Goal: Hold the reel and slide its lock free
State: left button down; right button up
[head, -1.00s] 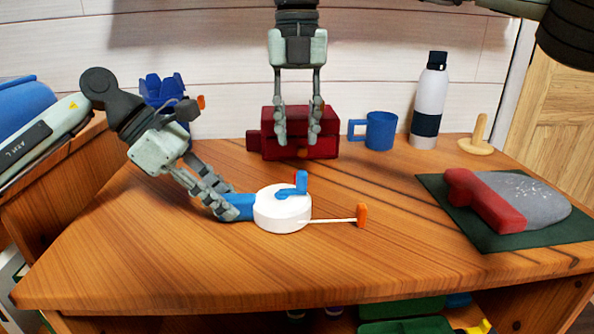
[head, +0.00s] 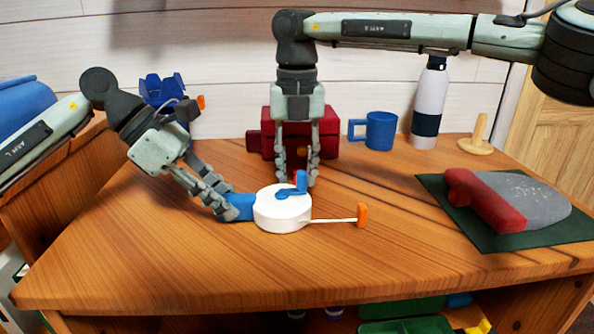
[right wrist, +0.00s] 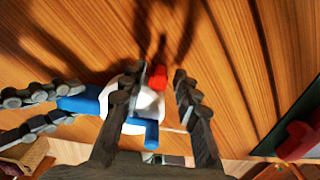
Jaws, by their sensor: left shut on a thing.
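The reel (head: 282,217) is a white round drum lying flat on the desk, with a blue handle (head: 240,206) on its left. My left gripper (head: 228,208) is shut on that handle. A blue crank (head: 300,181) stands on the drum's top. A small red piece, perhaps the lock, shows beside the drum in the right wrist view (right wrist: 157,78); in the head view it is mostly hidden. My right gripper (head: 297,180) points down, open, its fingers on either side of the red piece with gaps visible. A pale line runs right from the drum to an orange tab (head: 361,215).
A red box (head: 328,140), a blue mug (head: 376,131), a bottle (head: 428,105) and a wooden peg stand (head: 476,140) line the back. A green mat (head: 434,187) with a red-and-grey object (head: 525,198) lies right. The desk's front is clear.

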grip_shut()
jog(key=shift+a, duration=1.05)
jog(key=shift+o, duration=0.3)
grip_release()
jog(key=shift+r, duration=0.1)
jog(key=shift+r, duration=2.9)
